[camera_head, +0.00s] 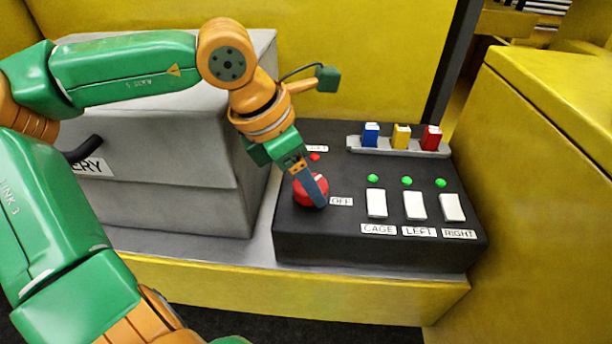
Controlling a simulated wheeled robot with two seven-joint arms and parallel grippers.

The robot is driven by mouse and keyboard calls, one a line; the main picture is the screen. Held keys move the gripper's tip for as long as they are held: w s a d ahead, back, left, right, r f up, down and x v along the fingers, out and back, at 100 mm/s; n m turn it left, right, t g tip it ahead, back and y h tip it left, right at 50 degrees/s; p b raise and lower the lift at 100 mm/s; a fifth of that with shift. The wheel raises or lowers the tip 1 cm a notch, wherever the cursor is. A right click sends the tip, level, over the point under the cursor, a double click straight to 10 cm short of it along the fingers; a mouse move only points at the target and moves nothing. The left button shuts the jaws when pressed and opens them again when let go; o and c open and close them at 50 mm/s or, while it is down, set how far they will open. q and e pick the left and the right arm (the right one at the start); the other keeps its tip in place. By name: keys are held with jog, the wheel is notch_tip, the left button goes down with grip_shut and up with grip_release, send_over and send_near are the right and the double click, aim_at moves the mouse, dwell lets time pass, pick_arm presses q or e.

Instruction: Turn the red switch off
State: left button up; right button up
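The red switch (299,194) is a round red knob at the left of the black control panel (300,249). An "OFF" label (342,202) is to its right. A small red light (315,156) and a partly hidden label are above it. My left gripper (313,190) reaches down from the upper left, with its dark fingers over the knob and overlapping it. I cannot tell whether the fingers grip the knob or only touch it. The knob's middle and handle are hidden behind them. My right gripper is not in view.
White switches labelled CAGE (377,204), LEFT (415,206) and RIGHT (453,208) have green lights above them. Blue, yellow and red blocks sit in a grey rack (400,149) behind. A grey battery box (190,200) stands left, and a yellow wall (540,190) right.

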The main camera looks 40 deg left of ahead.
pick_arm(q)
jog(key=m+g+h+p, duration=0.1)
jog(key=m, duration=0.2)
jog(key=m+p, duration=0.2)
jog(key=m, duration=0.1)
jog(key=shift+w+a+r+g+h, duration=0.1)
jog(key=shift+w+a+g+h, duration=0.05)
jog(key=shift+g+h, duration=0.25)
jog(key=shift+m+g+h+p, duration=0.3)
jog(key=shift+m+g+p, duration=0.4)
jog(key=shift+m, duration=1.4)
jog(key=shift+f, duration=0.2)
jog(key=o, duration=1.4)
jog(key=shift+w, duration=0.1)
jog(key=shift+c, duration=0.2)
